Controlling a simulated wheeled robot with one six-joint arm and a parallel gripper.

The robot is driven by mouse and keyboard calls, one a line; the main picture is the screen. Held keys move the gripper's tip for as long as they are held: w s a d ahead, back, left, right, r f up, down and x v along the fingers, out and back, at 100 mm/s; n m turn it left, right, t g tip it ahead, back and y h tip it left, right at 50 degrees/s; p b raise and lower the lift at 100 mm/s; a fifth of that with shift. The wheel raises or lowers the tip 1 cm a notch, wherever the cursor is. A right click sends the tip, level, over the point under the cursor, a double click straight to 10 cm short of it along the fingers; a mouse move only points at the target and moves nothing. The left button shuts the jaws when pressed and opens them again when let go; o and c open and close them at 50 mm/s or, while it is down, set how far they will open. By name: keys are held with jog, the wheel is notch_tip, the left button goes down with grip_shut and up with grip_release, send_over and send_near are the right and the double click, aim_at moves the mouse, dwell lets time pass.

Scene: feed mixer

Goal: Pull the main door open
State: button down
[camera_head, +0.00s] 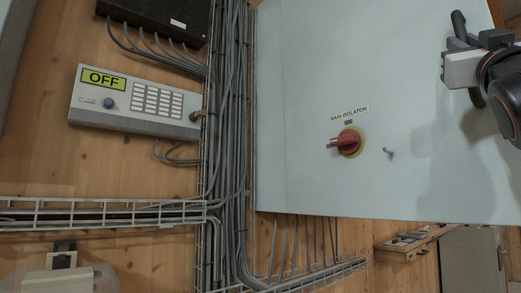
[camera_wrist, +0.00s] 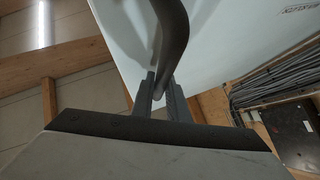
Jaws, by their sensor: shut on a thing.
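The main door (camera_head: 330,70) is a large pale grey cabinet door, and part of it shows in the wrist view (camera_wrist: 225,40). Its black curved bar handle (camera_head: 459,24) is at the upper right of the head view. It runs down between the two dark fingers in the wrist view (camera_wrist: 173,35). My gripper (camera_head: 466,45) is shut on the handle, with its fingers (camera_wrist: 160,88) on either side of the bar. A red rotary switch (camera_head: 345,142) on a yellow base sits on the door under a "MAIN ISOLATOR" label. I cannot tell whether the door stands ajar.
A control box (camera_head: 135,102) showing "OFF" is on the wooden wall at left. Thick grey cables (camera_head: 228,120) run in a wire tray (camera_head: 110,213) beside the door. A small wooden shelf (camera_head: 405,250) and a grey box (camera_head: 470,262) are below right.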

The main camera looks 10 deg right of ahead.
jog(key=c, duration=1.7)
grip_release()
jog(key=shift+w, duration=0.15)
jog(key=shift+c, duration=0.2)
notch_tip(320, 180, up, 8)
jog(key=shift+a, duration=0.1)
jog(key=shift+r, duration=0.9)
